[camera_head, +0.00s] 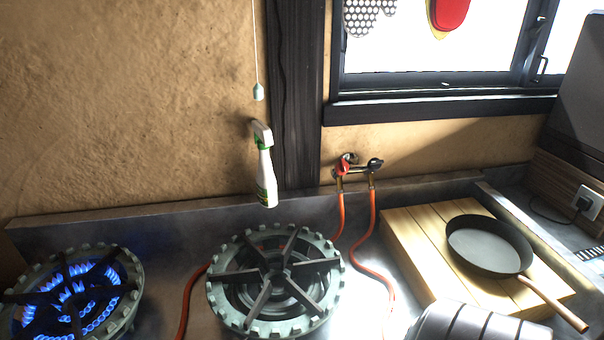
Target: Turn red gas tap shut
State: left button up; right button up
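The red gas tap (346,161) sits low on the clay wall, on a small brass pipe fitting at the left. Its handle is small in view, and I cannot tell its exact angle. A black-handled tap (375,164) is beside it on the right. Orange hoses (341,215) run down from the fitting toward the burners. The left gas burner (132,276) is lit with blue flames. The middle burner (218,290) shows no flame.
A white and green spray bottle (266,178) is left of the taps, below a hanging pull cord (258,92). A dark frying pan (488,245) sits on a slatted wooden board (412,228) at right. A grey ribbed shape at the bottom edge is cut off.

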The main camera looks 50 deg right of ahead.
aim_at(342, 167)
jog(key=l+z, duration=0.15)
jog(key=z, duration=1.6)
